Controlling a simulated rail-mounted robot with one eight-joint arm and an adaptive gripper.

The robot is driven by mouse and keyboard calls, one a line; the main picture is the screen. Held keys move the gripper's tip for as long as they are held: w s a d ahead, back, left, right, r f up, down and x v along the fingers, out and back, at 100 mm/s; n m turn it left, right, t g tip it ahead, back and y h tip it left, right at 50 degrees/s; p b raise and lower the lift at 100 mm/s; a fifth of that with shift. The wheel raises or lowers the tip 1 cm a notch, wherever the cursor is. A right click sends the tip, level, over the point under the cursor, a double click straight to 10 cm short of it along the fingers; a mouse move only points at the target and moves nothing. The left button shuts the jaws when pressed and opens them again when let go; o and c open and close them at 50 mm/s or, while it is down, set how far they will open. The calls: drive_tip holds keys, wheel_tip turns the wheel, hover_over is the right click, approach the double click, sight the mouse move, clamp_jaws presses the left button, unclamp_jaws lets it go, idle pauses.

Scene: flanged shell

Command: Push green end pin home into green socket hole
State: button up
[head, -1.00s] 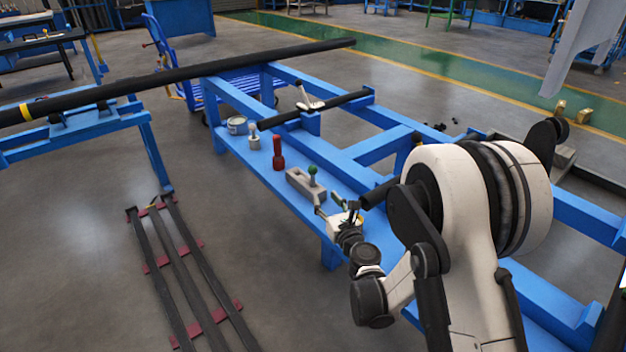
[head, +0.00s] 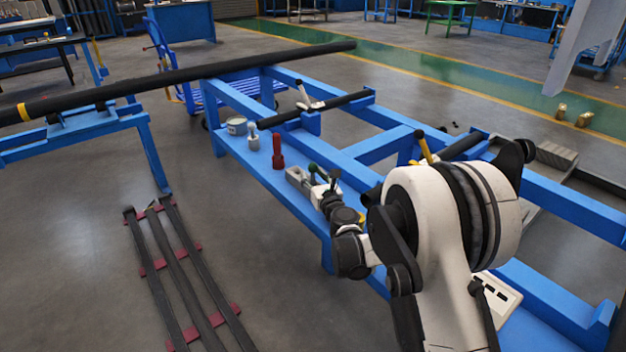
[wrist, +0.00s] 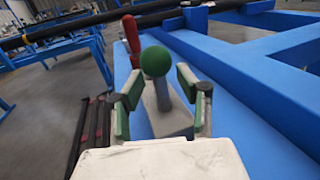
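The green end pin has a green ball knob (wrist: 156,62) on a grey shaft. It stands in a grey block (wrist: 170,122) on the blue bench shelf. In the head view the green knob (head: 312,168) and the grey block (head: 296,178) show just beyond my gripper (head: 327,182). In the wrist view my gripper (wrist: 159,88) is open, its green-padded fingers to the left and right of the shaft with gaps on both sides. The knob stands above the fingertips. The socket hole is hidden, and I cannot tell how deep the pin sits.
A red pin (head: 277,152), a grey-knobbed piece (head: 252,136) and a can (head: 236,126) stand farther along the shelf. The blue frame's beam (wrist: 250,75) runs close on the right in the wrist view. A long black bar (head: 180,75) crosses at the back left.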

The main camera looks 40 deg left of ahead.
drive_tip(key=shift+w+a, duration=0.1)
drive_tip(key=shift+a, duration=0.05)
clamp_jaws()
drive_tip(key=shift+r, duration=0.1)
idle(0.3)
